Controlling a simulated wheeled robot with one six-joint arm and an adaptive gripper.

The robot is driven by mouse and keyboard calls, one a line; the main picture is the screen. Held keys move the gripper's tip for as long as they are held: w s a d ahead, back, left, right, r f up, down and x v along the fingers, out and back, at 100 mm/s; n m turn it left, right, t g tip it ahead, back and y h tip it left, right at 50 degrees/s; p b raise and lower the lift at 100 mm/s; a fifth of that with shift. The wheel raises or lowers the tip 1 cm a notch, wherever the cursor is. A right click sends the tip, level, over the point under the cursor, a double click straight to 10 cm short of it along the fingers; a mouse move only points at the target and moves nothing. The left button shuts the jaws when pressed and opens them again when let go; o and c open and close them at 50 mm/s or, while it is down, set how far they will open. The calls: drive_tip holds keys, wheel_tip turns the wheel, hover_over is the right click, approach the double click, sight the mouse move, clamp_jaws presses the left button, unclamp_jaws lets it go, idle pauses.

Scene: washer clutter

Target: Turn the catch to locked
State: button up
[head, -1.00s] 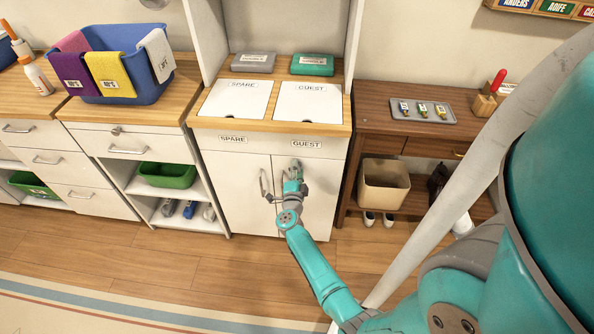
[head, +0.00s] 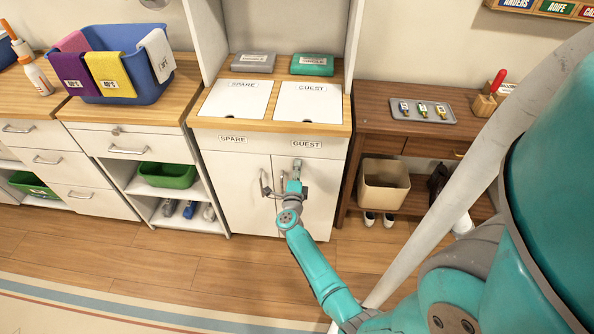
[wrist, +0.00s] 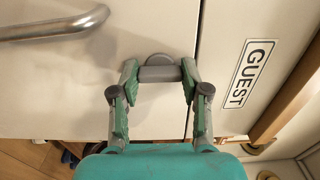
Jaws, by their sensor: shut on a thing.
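A grey catch (wrist: 158,73) with a rounded piece behind it sits on the white cabinet door (wrist: 100,85), below the front with the GUEST label (wrist: 249,73). In the wrist view my gripper (wrist: 160,72) has one finger on each side of the catch's bar and is shut on it. In the head view my gripper (head: 293,187) is at the upper part of the right-hand door (head: 318,205), under the GUEST label. The arm and gripper partly cover the catch there, and its lock marking cannot be read.
A metal bar handle (wrist: 60,26) lies close by in the wrist view. White SPARE and GUEST lids (head: 307,102) are on the cabinet top. A brown side table (head: 375,128) with a bin (head: 384,186) stands to the right. The floor in front is clear.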

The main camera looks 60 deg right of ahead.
drive_tip(key=o, duration=1.1)
drive_tip(key=shift+o, duration=0.2)
drive_tip(key=v, duration=1.2)
drive_tip(key=shift+s+f, duration=0.1)
